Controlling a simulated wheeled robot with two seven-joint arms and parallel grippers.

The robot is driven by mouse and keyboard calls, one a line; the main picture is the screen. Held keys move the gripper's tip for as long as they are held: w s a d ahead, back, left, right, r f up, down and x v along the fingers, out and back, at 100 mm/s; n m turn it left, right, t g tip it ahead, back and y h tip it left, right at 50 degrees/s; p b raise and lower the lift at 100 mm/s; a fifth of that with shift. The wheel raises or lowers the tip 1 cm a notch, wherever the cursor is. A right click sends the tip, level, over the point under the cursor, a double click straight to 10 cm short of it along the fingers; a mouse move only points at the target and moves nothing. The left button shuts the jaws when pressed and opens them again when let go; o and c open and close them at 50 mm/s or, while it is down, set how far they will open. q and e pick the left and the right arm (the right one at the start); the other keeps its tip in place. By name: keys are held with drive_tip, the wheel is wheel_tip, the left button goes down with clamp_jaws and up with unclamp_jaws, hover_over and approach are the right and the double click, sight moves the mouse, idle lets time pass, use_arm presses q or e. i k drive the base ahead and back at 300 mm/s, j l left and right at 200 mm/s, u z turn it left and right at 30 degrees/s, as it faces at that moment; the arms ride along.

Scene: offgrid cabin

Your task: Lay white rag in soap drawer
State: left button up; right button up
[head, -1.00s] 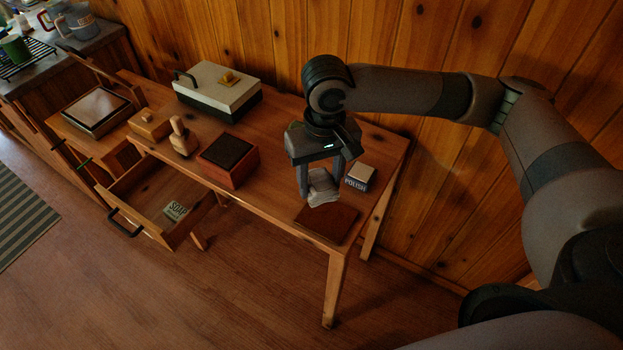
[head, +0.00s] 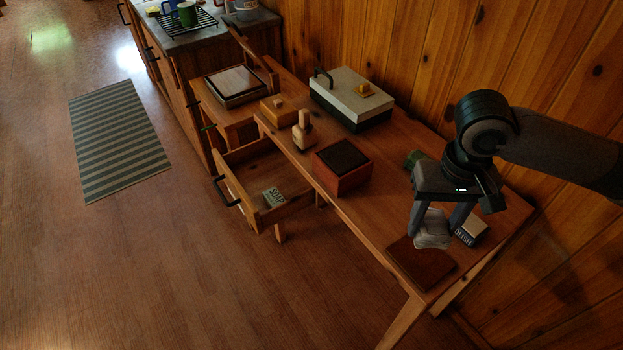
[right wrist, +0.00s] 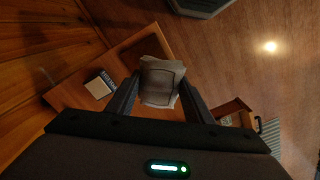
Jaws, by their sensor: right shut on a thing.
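The white rag (head: 433,230) hangs crumpled between the fingers of my right gripper (head: 438,222), which is shut on it above the right end of the table. The rag also shows between the fingers in the right wrist view (right wrist: 160,80). The soap drawer (head: 243,207) is pulled out from the table's front at the left, with a soap label (head: 273,197) inside; the rest of its visible floor looks bare. My left gripper is not in view.
On the table (head: 345,203) are a red-brown box (head: 342,178), a wooden stamp (head: 303,135), a white-lidded box (head: 352,95), a green object (head: 413,159), a brown mat (head: 420,262) and a polish block (head: 472,231). The floor before the drawer is clear.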

sight(254, 177)
drive_tip(key=i+j, duration=0.2)
drive_tip(key=j, duration=0.2)
drive_tip(key=i+j, duration=0.45)
drive_tip(key=j, duration=0.3)
drive_tip(key=i+j, duration=0.25)
drive_tip(key=j, duration=0.15)
drive_tip(key=i+j, duration=0.2)
drive_tip(key=j, duration=0.2)
